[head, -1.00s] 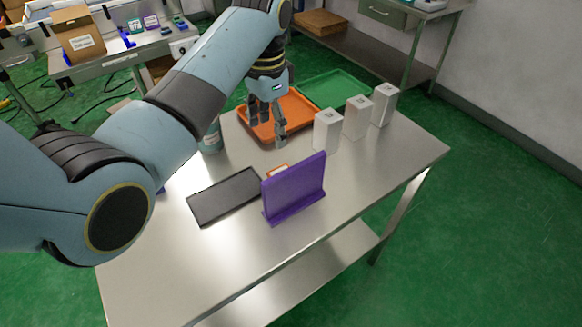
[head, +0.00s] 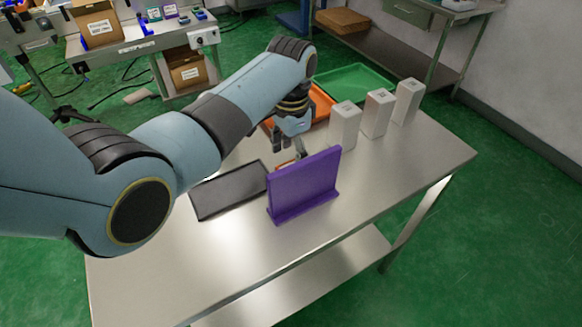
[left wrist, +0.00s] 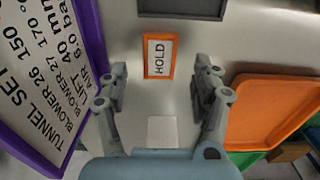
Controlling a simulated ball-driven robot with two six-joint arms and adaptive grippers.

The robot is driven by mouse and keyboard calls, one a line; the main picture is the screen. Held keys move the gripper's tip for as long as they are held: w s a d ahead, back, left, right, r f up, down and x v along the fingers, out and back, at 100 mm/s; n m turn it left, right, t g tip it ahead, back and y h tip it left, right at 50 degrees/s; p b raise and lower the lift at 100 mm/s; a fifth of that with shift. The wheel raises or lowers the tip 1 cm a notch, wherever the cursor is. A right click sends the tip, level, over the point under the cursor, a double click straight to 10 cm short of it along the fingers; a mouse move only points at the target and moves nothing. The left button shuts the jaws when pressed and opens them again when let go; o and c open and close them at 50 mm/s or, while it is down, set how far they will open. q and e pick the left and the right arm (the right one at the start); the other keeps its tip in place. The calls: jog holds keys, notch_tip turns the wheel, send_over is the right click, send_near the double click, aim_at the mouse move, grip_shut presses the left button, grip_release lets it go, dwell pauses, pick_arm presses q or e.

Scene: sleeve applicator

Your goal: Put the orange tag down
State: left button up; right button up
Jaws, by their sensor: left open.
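The orange tag (left wrist: 159,56) has an orange border and a white face reading HOLD. In the left wrist view it lies on the steel table, ahead of and between my left fingers. In the head view only a bit of its orange edge (head: 284,164) shows, behind the purple stand. My left gripper (left wrist: 161,97) is open, with nothing between its fingers. In the head view the left gripper (head: 290,150) hangs just above the table behind the purple stand. My right gripper is not in view.
The purple stand (head: 304,186) with printed settings is close beside the left gripper. An orange tray (left wrist: 262,110), a green tray (head: 352,86) and white boxes (head: 345,126) are behind. The table's front right (head: 400,180) is clear.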

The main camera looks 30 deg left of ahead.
pick_arm(q)
jog(key=shift+f, duration=1.55)
jog(key=c, duration=1.1)
jog(key=shift+r, duration=0.1)
jog(key=shift+c, duration=0.2)
